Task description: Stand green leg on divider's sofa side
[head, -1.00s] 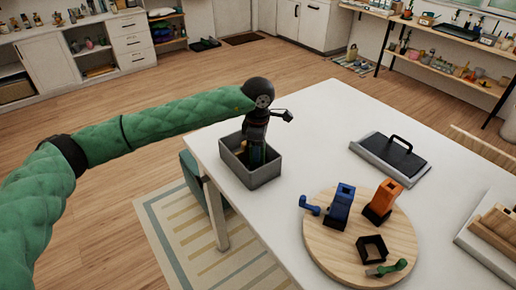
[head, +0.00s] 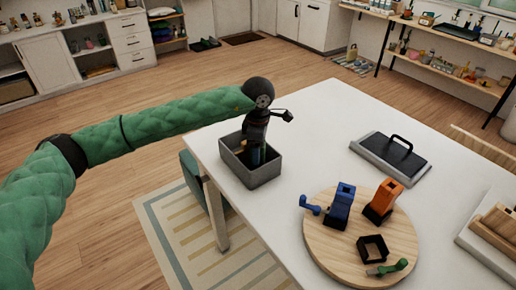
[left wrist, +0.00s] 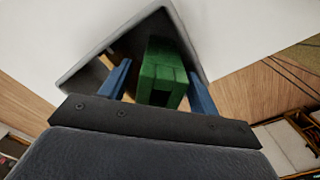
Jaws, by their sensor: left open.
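The green leg (left wrist: 163,68) stands in the grey bin, between the two blue fingers of my left gripper (left wrist: 160,88) in the left wrist view. My left gripper (head: 256,156) is open and reaches down into the bin (head: 262,177) in the head view. A gap shows between the left finger and the leg; I cannot tell whether the right finger touches it. In the head view the gripper and bin walls mostly hide the leg. A tan piece shows inside the bin beside the gripper; I cannot tell whether it is the divider. My right gripper is out of view.
The bin stands at the white table's (head: 310,130) left corner. A round wooden board (head: 330,250) holds a blue block (head: 339,206), an orange block (head: 382,202), a black square frame (head: 372,248) and a small green hooked part (head: 388,268). A black-handled tray (head: 390,155) lies behind it.

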